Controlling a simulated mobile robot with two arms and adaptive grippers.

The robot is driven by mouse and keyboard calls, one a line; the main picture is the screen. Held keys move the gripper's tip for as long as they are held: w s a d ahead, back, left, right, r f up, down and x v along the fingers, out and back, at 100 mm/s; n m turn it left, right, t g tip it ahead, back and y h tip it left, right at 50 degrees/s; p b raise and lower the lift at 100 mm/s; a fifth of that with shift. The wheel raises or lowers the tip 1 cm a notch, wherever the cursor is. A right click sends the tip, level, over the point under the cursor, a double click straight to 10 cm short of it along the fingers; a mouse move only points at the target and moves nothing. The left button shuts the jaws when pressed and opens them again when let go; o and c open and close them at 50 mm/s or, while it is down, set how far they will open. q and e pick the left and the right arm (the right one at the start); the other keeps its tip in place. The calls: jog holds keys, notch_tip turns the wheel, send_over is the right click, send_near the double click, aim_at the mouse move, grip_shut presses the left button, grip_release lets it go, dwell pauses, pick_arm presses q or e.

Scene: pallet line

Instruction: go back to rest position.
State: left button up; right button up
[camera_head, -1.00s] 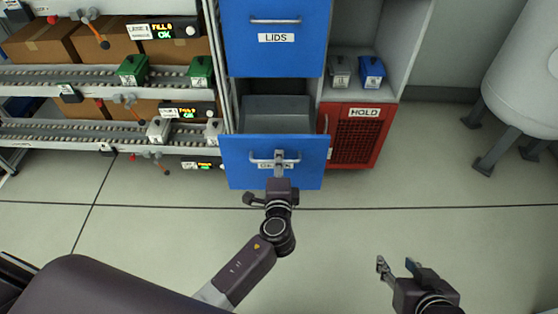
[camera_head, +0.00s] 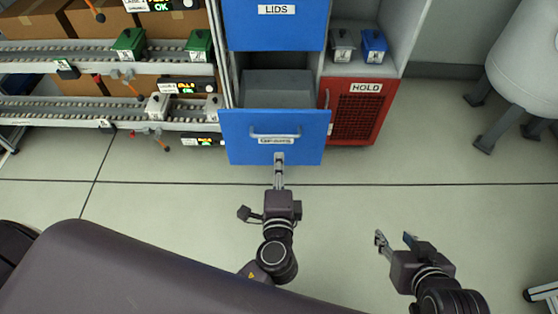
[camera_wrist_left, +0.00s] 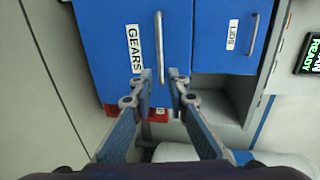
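My left gripper (camera_head: 279,160) is just in front of the pulled-out blue drawer labelled GEARS (camera_head: 235,145). Its fingers are apart with nothing between them. The drawer's bar handle (camera_head: 275,135) lies beyond the fingertips, clear of them in the head view. In the left wrist view the gripper (camera_wrist_left: 161,75) shows a gap between its tips, with the handle (camera_wrist_left: 159,45) ahead. My right gripper (camera_head: 395,240) is open and empty over the floor at the lower right.
A grey bin (camera_head: 278,88) shows inside the open drawer. Above is the shut LIDS drawer (camera_head: 275,30); beside it is the red HOLD cabinet (camera_head: 372,108). Roller shelves (camera_head: 60,110) stand left, a white tank (camera_head: 535,60) right. The floor (camera_head: 340,205) between is clear.

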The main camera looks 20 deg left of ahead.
dwell(0.3)
